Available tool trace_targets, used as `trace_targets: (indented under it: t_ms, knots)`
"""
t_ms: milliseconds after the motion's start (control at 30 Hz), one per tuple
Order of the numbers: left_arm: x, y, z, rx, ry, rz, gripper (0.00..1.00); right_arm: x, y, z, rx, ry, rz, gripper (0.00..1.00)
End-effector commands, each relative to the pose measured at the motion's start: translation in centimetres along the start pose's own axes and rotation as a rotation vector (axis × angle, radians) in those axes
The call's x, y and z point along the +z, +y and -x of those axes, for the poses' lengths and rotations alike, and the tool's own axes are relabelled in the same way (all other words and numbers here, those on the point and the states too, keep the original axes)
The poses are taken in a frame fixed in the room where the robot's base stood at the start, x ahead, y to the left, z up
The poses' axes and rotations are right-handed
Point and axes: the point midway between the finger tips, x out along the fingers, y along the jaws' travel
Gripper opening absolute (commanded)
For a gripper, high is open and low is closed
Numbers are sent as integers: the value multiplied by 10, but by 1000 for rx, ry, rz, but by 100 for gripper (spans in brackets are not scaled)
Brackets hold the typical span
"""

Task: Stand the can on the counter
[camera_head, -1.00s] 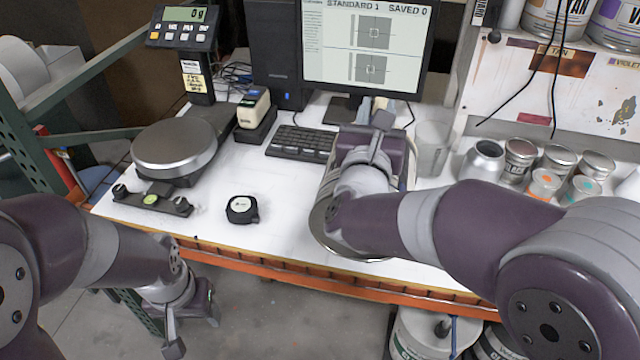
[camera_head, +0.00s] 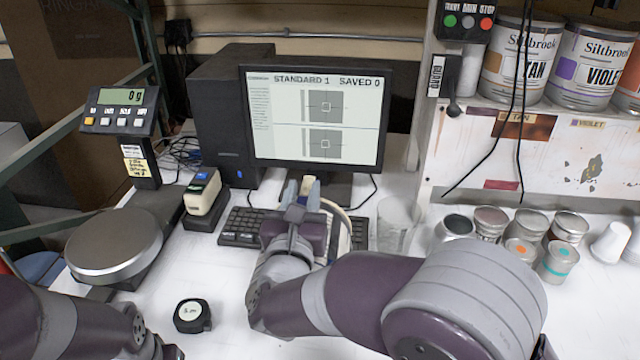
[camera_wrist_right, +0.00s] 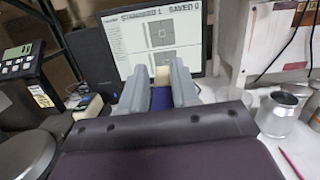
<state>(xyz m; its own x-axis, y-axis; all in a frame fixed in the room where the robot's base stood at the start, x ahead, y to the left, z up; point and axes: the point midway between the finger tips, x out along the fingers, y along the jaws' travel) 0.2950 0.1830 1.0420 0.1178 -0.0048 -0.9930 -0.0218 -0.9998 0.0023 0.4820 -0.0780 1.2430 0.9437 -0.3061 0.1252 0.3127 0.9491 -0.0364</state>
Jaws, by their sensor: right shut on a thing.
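My right gripper (camera_head: 308,198) is over the counter, in front of the keyboard and monitor. It is shut on a narrow cream and blue part, which also shows between the fingers in the right wrist view (camera_wrist_right: 162,97).
Several small cans (camera_head: 455,227) and a clear beaker (camera_head: 395,222) stand at the right. The monitor (camera_head: 315,115) and keyboard (camera_head: 240,226) are behind the hand. A tape measure (camera_head: 192,315), a scale (camera_head: 114,245) and a cream device (camera_head: 203,192) are at the left.

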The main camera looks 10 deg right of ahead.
Motion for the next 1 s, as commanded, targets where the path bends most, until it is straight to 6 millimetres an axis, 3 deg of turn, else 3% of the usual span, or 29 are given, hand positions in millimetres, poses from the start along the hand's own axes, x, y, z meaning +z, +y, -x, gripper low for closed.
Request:
trace_targets:
  t_ms: [100, 300, 467, 700, 1000]
  knots:
    - [-2, 0, 14, 0, 0, 0, 58, -5, 25, 11, 3, -5, -2, 0]
    - [-3, 0, 21, 0, 0, 0, 58, -22, 50, 24, 1, -6, -4, 0]
    - [-3, 0, 26, 0, 0, 0, 58, -31, 55, 28, -2, -6, -2, 0]
    - [-4, 0, 37, 0, 0, 0, 58, -63, 56, 32, -1, -7, -3, 0]
    - [-4, 0, 34, 0, 0, 0, 58, -66, 56, 32, -2, -7, -6, 0]
